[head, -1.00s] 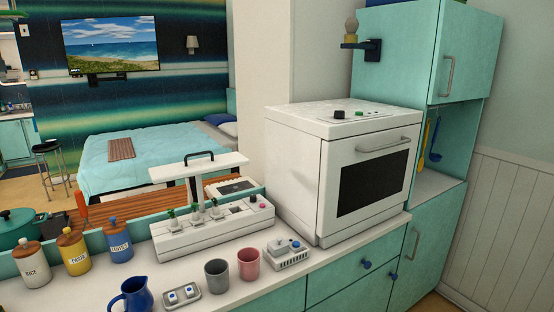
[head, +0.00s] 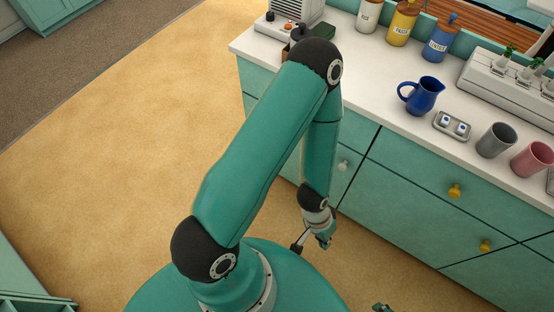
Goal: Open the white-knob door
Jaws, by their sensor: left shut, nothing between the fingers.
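The white knob (head: 343,165) sits on a teal cabinet door (head: 353,145) below the counter's left part. The door looks closed, and my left arm hides much of it. My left gripper (head: 318,243) hangs low in front of the cabinet, below the knob and a little to its left in the picture. It is apart from the knob, shut and empty. A small piece of what looks like my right gripper (head: 381,308) shows at the bottom edge; its fingers are mostly cut off.
Drawers with yellow knobs (head: 454,190) are right of the door. The white counter (head: 380,108) holds a blue jug (head: 421,95), a grey cup (head: 496,140), a pink cup (head: 532,159) and canisters (head: 403,24). Open tan floor (head: 130,130) lies to the left.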

